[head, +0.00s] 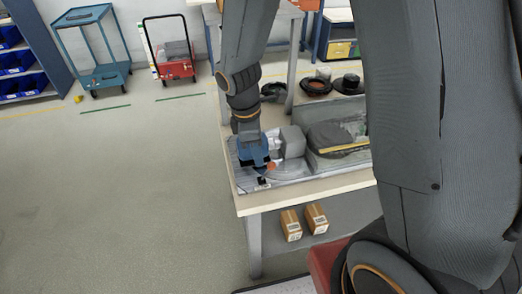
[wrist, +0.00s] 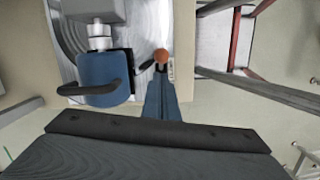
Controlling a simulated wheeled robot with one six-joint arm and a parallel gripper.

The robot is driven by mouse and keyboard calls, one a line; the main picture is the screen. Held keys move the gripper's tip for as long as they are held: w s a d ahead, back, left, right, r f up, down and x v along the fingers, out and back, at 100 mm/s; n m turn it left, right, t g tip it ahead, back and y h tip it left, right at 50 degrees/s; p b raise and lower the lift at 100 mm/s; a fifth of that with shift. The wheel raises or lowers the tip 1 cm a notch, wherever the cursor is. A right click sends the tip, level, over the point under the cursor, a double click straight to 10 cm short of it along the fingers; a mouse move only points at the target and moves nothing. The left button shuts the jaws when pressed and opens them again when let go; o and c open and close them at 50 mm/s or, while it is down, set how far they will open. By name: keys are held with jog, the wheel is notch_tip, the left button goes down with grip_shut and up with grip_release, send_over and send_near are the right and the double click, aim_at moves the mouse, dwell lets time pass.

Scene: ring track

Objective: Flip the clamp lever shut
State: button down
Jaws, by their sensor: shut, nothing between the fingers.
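The clamp lever shows in the wrist view as a short dark arm with an orange knob (wrist: 161,55). The arm runs left from the knob toward a blue block (wrist: 103,72) with a curved black handle. The orange knob also shows in the head view (head: 271,165). My gripper (wrist: 161,70) is shut and empty, its fingers pointing up the wrist picture with the tips just below the knob. I cannot tell whether they touch it. In the head view the arm reaches down at the bench's left end, and the fingers are not clear there.
A grey block (head: 292,141) with a pale cylinder stands beside the blue block on the bench (head: 310,187). A dark rounded part (head: 328,137) lies farther right. Black round parts (head: 316,87) sit behind. Cartons (head: 291,226) lie below the bench.

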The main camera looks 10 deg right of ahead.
aim_at(273, 163)
jog(key=shift+d+p, duration=0.7)
jog(key=shift+d, duration=0.75)
jog(key=shift+d+f, duration=0.2)
jog(key=shift+d, duration=0.1)
jog(key=shift+s+d+f, duration=0.15)
jog(key=shift+s+d, duration=0.05)
jog(key=shift+s, duration=0.05)
jog(key=shift+w+a+r+p, duration=0.15)
jog(key=shift+a+r+p, duration=0.25)
jog(key=shift+p, duration=0.2)
notch_tip(273, 163, up, 11)
jog(key=w+d, duration=0.1)
jog(key=d, duration=0.1)
jog(key=shift+w+b, duration=0.4)
jog(key=shift+b, duration=0.05)
jog(key=shift+r, duration=0.1)
